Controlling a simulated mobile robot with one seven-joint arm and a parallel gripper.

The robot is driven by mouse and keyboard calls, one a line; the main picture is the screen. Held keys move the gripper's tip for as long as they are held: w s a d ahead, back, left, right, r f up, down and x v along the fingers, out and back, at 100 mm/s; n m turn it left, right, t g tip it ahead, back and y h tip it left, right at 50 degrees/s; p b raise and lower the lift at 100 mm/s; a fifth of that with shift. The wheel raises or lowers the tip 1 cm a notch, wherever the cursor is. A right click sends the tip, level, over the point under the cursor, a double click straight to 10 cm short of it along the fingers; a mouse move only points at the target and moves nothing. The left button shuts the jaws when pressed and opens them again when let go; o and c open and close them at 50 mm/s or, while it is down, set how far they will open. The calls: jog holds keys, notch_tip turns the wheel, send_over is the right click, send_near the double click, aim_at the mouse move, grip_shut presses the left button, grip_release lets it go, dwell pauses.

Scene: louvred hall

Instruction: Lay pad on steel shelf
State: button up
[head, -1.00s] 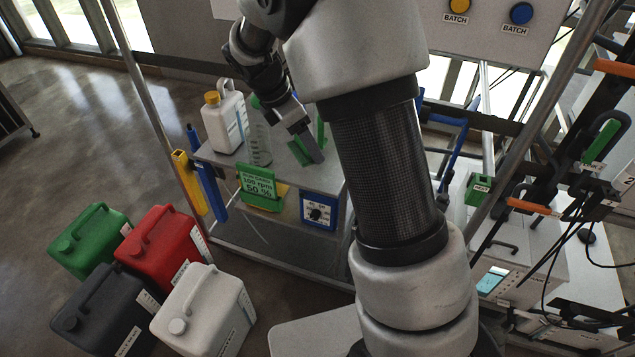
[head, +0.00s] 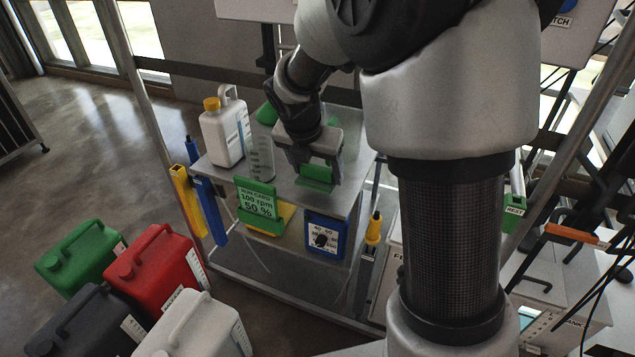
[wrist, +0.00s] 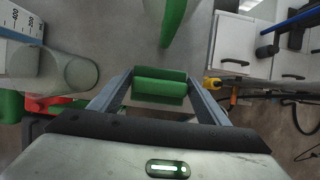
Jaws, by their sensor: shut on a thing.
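My gripper (head: 312,180) is shut on a green pad (head: 317,173), with one finger at each end of it. The pad also shows between the fingers in the wrist view (wrist: 160,86). The gripper points down over the right part of the steel shelf (head: 290,197), a grey metal top. The pad looks close to the shelf surface; I cannot tell whether it touches. A separate green object (wrist: 173,20) lies ahead of the gripper in the wrist view.
A white bottle with a yellow cap (head: 226,130) and a clear measuring cylinder (head: 260,160) stand on the shelf left of my gripper. A green sign (head: 257,203) and a dial box (head: 324,236) are at its front. Several jerrycans (head: 150,266) stand on the floor.

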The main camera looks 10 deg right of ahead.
aim_at(317, 179)
jog(key=shift+f, duration=1.4)
jog(key=shift+f+b, duration=0.15)
jog(key=shift+b, duration=0.15)
jog(key=o, duration=0.9)
